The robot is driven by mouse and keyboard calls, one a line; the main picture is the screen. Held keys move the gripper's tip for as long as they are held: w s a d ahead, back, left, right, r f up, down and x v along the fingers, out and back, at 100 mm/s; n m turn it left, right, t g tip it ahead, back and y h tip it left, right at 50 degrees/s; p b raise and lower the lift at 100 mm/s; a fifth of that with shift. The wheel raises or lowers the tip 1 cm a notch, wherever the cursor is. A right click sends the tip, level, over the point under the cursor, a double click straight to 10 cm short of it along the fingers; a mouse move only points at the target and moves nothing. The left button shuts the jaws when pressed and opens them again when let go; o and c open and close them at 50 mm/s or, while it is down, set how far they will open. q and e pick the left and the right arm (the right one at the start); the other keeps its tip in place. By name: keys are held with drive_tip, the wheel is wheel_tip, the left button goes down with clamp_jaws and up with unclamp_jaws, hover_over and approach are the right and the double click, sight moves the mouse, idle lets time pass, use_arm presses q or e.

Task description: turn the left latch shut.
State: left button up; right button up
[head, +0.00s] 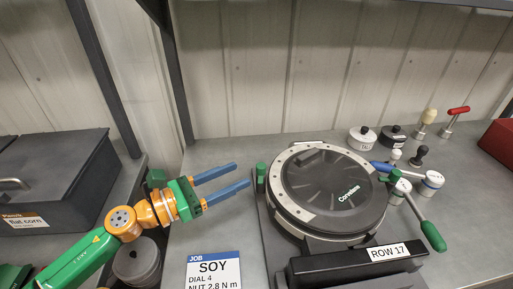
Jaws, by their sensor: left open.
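The seed meter (330,190) is a round black unit with a grey rim, its lid closed, on a dark base. A small green latch handle (260,173) stands upright at its left edge; I take it to be the left latch. I cannot tell how far it is turned. My left gripper (243,174) reaches in from the left, its two blue fingers apart and empty. The fingertips point at the green handle and appear just short of it. Another green piece (393,176) shows at the meter's right edge.
A black bar labelled ROW 17 (388,252) lies in front of the meter. A job card (213,270) and a grey cylinder (138,262) are at the front left.

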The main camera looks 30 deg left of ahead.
sight(260, 165)
use_arm(q)
drive_tip(key=w+d, duration=0.1)
drive_tip(key=d+r, duration=0.1)
drive_tip(key=d, duration=0.1)
drive_tip(key=shift+w+d+p, duration=0.1)
drive_tip(key=shift+w+p, duration=0.2)
drive_tip(key=shift+w, duration=0.1)
drive_tip(key=x, duration=0.3)
drive_tip(key=shift+w+a+f, duration=0.1)
drive_tip(key=shift+a+f, duration=0.05)
drive_tip(key=shift+a, duration=0.15)
drive_tip(key=shift+w+p, duration=0.2)
drive_tip(key=shift+p, duration=0.1)
drive_tip(key=shift+w+d, duration=0.1)
drive_tip(key=shift+d, duration=0.1)
clamp_jaws()
